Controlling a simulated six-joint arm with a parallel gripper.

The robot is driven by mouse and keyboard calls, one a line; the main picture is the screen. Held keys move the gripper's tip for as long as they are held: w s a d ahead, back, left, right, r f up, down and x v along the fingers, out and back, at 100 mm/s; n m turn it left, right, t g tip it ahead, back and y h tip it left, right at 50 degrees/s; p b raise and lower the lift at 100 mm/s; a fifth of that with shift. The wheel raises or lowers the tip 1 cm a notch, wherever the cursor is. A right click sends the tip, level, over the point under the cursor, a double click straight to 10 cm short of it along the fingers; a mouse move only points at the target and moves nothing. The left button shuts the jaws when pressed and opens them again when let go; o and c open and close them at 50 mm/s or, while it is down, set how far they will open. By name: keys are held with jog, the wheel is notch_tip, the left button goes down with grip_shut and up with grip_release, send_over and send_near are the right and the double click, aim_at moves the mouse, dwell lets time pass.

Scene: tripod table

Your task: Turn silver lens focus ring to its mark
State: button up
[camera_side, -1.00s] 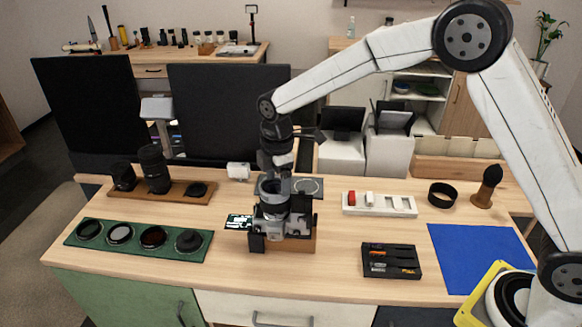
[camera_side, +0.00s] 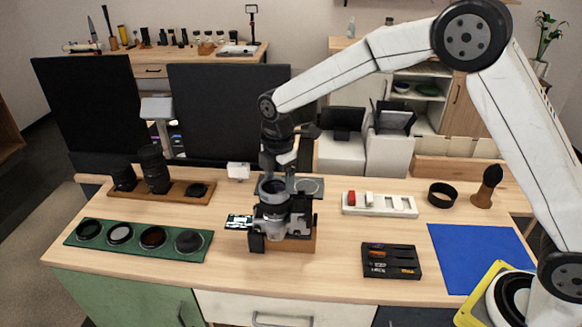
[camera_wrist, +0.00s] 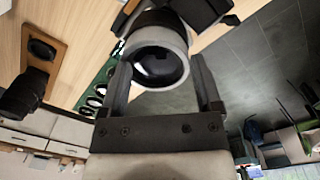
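The lens with its silver ring (camera_wrist: 157,58) stands on the camera body (camera_side: 270,228) on the table. In the wrist view its dark round opening faces me. My gripper (camera_wrist: 160,62) is open, pointing down, with one finger at each side of the lens end. In the side view my gripper (camera_side: 279,178) is just above and behind the lens's upper end. I cannot tell whether a finger touches the ring. The ring's mark cannot be made out.
A green tray (camera_side: 72,240) with several round filters is at left, a wooden lens board (camera_side: 180,198) behind it. A small lit screen (camera_side: 239,221) is beside the camera. A black battery tray (camera_side: 391,274), white holder (camera_side: 398,211) and blue mat (camera_side: 480,258) are to the right.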

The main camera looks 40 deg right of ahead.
aim_at(277, 191)
jog(key=shift+s+a+f, duration=0.15)
jog(key=shift+a+f, duration=0.15)
jog(key=shift+f, duration=0.55)
jog(key=shift+s+a+f, duration=0.15)
jog(key=shift+a+f, duration=0.1)
jog(key=shift+f, duration=0.55)
jog(key=shift+w+a+r, duration=0.1)
jog(key=shift+w+r, duration=0.05)
jog(key=shift+r, duration=0.8)
jog(key=shift+w+a+r, duration=0.1)
jog(key=shift+w+r, duration=0.05)
jog(key=shift+r, duration=0.8)
jog(key=shift+d+r, duration=0.15)
jog(key=shift+r, duration=0.9)
jog(key=shift+d+r, duration=0.1)
jog(key=shift+r, duration=0.9)
jog(key=shift+w+r, duration=0.1)
jog(key=shift+r, duration=0.05)
jog(key=shift+w+r+n, duration=0.1)
jog(key=shift+r+n, duration=1.7)
jog(key=shift+r, duration=0.1)
jog(key=shift+f, duration=0.1)
